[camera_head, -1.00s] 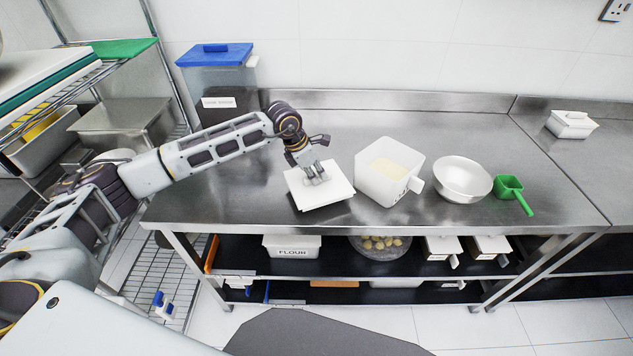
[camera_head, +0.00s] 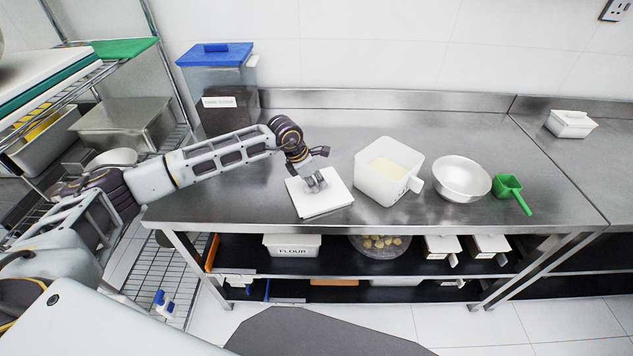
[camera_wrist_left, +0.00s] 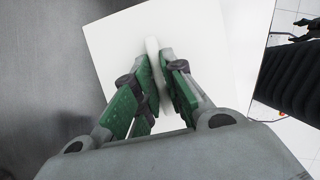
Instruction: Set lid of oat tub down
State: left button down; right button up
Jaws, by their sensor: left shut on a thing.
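The white square lid (camera_head: 322,201) of the oat tub is at the front left of the steel table, flat and at or very near the table top; I cannot tell if it fully touches. My left gripper (camera_head: 315,184) is above it, shut on the lid's raised handle. In the left wrist view the green-padded fingers (camera_wrist_left: 163,82) close on both sides of the white handle, with the lid (camera_wrist_left: 110,40) spread beneath. The open white oat tub (camera_head: 372,188), with pale contents, stands just right of the lid. My right gripper is not in view.
A steel bowl (camera_head: 462,179) and a green scoop (camera_head: 508,187) are right of the tub. A blue-lidded container (camera_head: 222,95) stands at the back left. The table's front edge (camera_head: 400,228) is close to the lid. The table behind the tub is clear.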

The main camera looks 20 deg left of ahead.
pick_arm(q)
jog(key=shift+f, duration=0.15)
jog(key=c, duration=1.5)
grip_release()
jog(key=shift+r, duration=0.25)
jog(key=b+v, duration=0.1)
jog(key=v, duration=1.1)
jog(key=shift+f, duration=0.1)
